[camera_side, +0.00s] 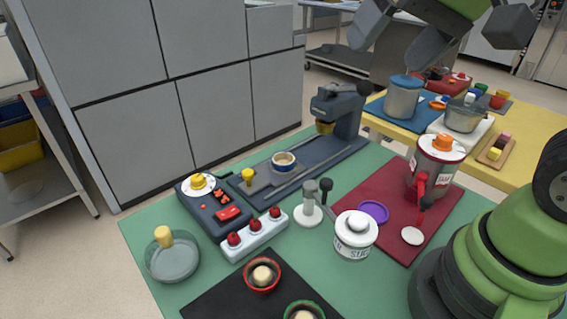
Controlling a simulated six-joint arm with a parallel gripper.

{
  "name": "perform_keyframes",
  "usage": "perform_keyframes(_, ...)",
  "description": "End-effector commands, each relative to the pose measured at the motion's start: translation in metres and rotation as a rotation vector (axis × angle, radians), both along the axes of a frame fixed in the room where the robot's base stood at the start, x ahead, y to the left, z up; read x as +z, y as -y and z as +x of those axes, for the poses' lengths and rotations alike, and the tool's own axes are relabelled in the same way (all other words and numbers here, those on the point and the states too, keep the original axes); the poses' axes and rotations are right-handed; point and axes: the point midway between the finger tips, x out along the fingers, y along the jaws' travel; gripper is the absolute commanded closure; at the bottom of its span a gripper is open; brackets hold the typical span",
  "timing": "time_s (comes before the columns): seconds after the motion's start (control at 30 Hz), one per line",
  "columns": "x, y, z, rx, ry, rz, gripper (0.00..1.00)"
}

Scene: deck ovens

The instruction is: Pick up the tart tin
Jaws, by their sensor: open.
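No thing here is plainly a tart tin. A small round tin with a cream and dark rim (283,160) sits on the dark slide of a grey machine. Two round dishes with pale knobs in their middles lie on a black mat: one red-rimmed (262,275), one green-rimmed (304,312) and cut by the bottom edge. I cannot tell which of these is the tart tin. My gripper (395,48) is at the top right with its grey fingers apart, empty, high above the tables and away from these round things. Its upper part is out of frame.
A white lidded jar (355,234), a red-handled canister (437,160) and a purple ring (373,212) crowd the right. A dial box (213,208), a white switch block (255,235) and a glass dish (172,258) stand left. Pots stand on the yellow table (535,130).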

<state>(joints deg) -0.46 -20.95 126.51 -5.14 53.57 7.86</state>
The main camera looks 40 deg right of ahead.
Motion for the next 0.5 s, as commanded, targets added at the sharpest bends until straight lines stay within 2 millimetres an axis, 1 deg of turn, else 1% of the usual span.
perform_keyframes(0.03,-0.004,0.001,0.02,-0.02,-0.041,-0.003,0.12)
perform_keyframes(0.17,-0.018,0.005,0.067,-0.081,-0.125,-0.013,0.12)
perform_keyframes(0.2,-0.026,0.007,0.082,-0.1,-0.151,-0.016,0.12)
perform_keyframes(0.27,-0.039,0.008,0.102,-0.13,-0.188,-0.023,0.12)
perform_keyframes(0.3,-0.049,0.01,0.116,-0.149,-0.212,-0.028,0.12)
perform_keyframes(0.37,-0.066,0.011,0.135,-0.178,-0.247,-0.038,0.12)
perform_keyframes(0.4,-0.08,0.012,0.147,-0.199,-0.271,-0.045,0.12)
perform_keyframes(0.47,-0.101,0.014,0.163,-0.228,-0.304,-0.055,0.12)
perform_keyframes(0.5,-0.115,0.015,0.172,-0.246,-0.324,-0.063,0.12)
